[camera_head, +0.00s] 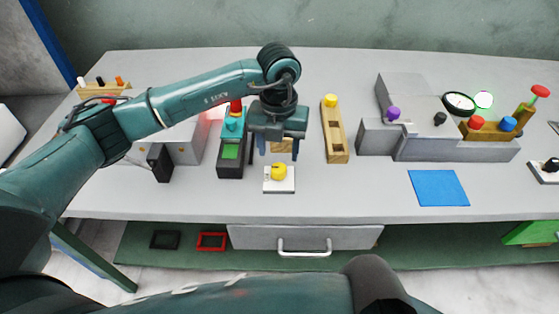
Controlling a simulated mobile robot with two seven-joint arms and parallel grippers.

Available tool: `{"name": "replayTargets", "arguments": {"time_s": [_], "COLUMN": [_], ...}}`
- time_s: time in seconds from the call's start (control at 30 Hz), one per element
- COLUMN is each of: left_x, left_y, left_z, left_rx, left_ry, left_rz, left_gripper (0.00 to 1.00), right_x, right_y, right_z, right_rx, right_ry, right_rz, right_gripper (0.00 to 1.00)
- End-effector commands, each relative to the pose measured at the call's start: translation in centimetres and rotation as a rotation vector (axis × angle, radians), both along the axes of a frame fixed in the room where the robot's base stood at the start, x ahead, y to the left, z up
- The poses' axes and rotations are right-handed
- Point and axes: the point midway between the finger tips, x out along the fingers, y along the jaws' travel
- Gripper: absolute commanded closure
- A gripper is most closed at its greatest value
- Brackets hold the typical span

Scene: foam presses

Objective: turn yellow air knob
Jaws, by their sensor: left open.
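The yellow air knob (279,172) sits on a small white base plate (284,188) near the front middle of the table. My left gripper (279,150) hangs just above and behind the knob in the picture, pointing down. Its two fingers are apart, with a tan block showing between them. Nothing is held, and I cannot tell whether a fingertip touches the knob. My other arm crosses the bottom of the view, but its gripper is not in view.
A wooden block with a yellow top (335,135) stands to the right. A grey machine (430,140) and a blue mat (438,188) are farther right. A drawer (305,238) is below the tabletop.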

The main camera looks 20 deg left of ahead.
Motion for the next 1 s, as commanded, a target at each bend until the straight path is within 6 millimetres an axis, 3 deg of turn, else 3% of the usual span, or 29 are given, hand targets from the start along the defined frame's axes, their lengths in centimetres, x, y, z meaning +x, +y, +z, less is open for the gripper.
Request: {"name": "replayTargets", "arguments": {"time_s": [0.1,0.3,0.7,1.0], "left_x": [-0.1,-0.1,0.0,0.0], "left_y": [-0.1,-0.1,-0.1,-0.1], "left_z": [-2.3,-4.9,-5.7,-5.7], "left_rx": [0.0,-0.001,-0.002,-0.002], "left_ry": [0.005,0.002,0.0,0.0], "left_rz": [0.0,-0.001,-0.002,-0.002], "left_gripper": [0.46,0.46,0.46,0.7], "right_x": [-0.1,0.2,0.5,0.3], "right_y": [-0.1,0.0,-0.1,-0.2], "right_z": [0.1,0.4,0.5,0.3], "right_rx": [0.0,0.004,0.0,-0.003], "right_ry": [0.011,0.007,0.004,0.008], "right_rz": [-0.006,-0.014,-0.015,-0.013], "right_gripper": [0.64,0.64,0.64,0.64]}}
